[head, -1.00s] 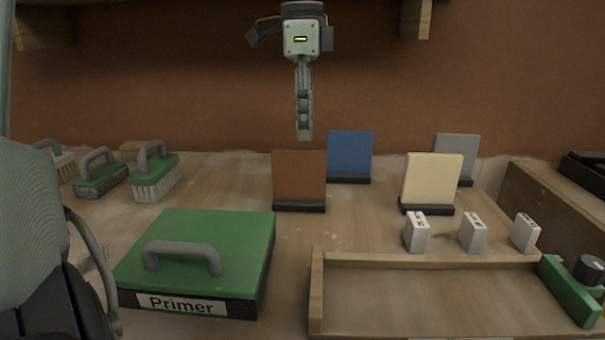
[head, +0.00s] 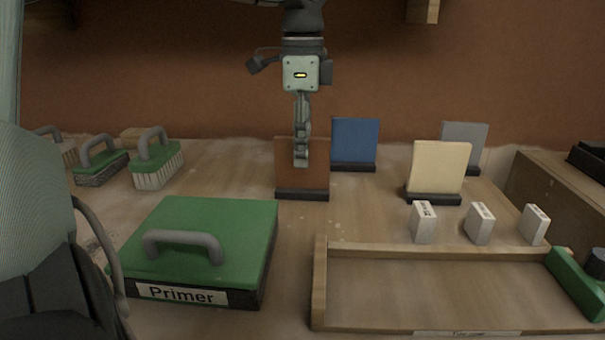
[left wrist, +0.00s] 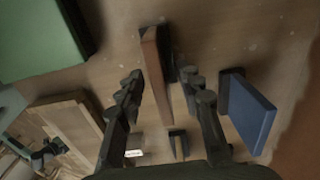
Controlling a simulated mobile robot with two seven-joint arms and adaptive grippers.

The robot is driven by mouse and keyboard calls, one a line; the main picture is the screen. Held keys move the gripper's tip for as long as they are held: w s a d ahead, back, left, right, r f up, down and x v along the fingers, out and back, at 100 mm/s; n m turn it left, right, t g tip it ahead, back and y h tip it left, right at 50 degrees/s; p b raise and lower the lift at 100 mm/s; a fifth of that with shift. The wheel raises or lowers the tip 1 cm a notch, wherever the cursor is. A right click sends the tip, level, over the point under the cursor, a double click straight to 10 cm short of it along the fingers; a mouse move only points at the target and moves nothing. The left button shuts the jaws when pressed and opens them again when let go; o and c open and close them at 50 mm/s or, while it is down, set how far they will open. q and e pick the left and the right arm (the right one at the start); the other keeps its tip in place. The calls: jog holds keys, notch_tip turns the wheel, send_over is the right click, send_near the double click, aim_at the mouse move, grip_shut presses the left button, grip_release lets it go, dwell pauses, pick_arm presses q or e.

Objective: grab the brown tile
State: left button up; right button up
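The brown tile (head: 286,172) stands upright in a dark base on the bench, near the middle of the head view. My left gripper (head: 301,160) points down from above, its fingers overlapping the tile's upper part in that view. In the left wrist view, the brown tile (left wrist: 154,68) shows nearly edge-on between the two fingers of the left gripper (left wrist: 163,82). The fingers are open, with a visible gap on each side of the tile. My right gripper is not in view.
A blue tile (head: 355,140) stands behind and to the right, a cream tile (head: 437,168) and grey tile (head: 465,140) further right. A green primer box (head: 210,225), several brushes (head: 155,165), small white blocks (head: 423,222) and a wooden tray (head: 440,290) surround the tile's spot.

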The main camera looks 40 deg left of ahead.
pick_arm(q)
grip_shut()
jog(key=shift+r, duration=0.2)
dwell(0.5)
